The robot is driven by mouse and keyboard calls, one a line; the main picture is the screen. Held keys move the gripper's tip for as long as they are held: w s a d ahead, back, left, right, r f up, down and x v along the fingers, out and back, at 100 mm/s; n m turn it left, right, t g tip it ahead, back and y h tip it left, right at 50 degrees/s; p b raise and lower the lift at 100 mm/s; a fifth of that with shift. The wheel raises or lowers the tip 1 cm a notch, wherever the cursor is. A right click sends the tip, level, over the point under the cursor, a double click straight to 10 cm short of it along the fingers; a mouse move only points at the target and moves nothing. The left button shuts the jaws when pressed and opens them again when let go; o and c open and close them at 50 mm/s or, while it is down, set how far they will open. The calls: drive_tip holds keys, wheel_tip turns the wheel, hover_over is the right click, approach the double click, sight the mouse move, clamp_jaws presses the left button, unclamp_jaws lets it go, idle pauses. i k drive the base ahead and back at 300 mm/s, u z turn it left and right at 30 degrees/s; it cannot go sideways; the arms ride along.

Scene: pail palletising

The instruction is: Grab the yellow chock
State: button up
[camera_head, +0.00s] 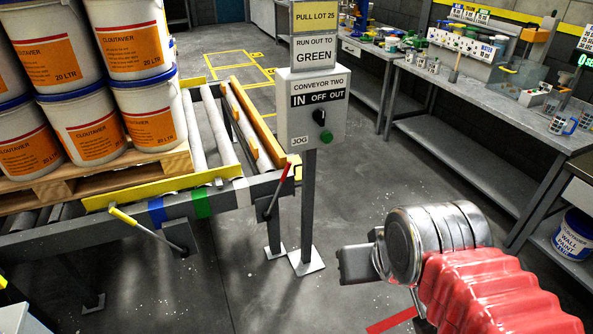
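No item is clearly recognisable as the yellow chock. A flat yellow bar (150,189) lies along the near edge of the roller conveyor, in front of the pallet. A small yellow piece (297,172) shows at the conveyor's right corner, beside the control post, and a sliver of yellow (3,281) shows at the left edge. My gripper (352,264) is at lower right over the floor, apart from the conveyor. Its dark jaws are mostly hidden behind my wrist, so their opening cannot be seen.
White pails (145,112) stand stacked on a wooden pallet (140,172) on the conveyor. A yellow-handled lever (124,216) and a red-handled lever (281,180) stick out in front. A control box (312,110) stands on a post. Benches (470,85) line the right; floor between is clear.

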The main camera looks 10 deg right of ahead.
sight(295, 167)
drive_tip(key=z, duration=1)
drive_tip(key=i, duration=4)
drive_tip(key=u, duration=0.05)
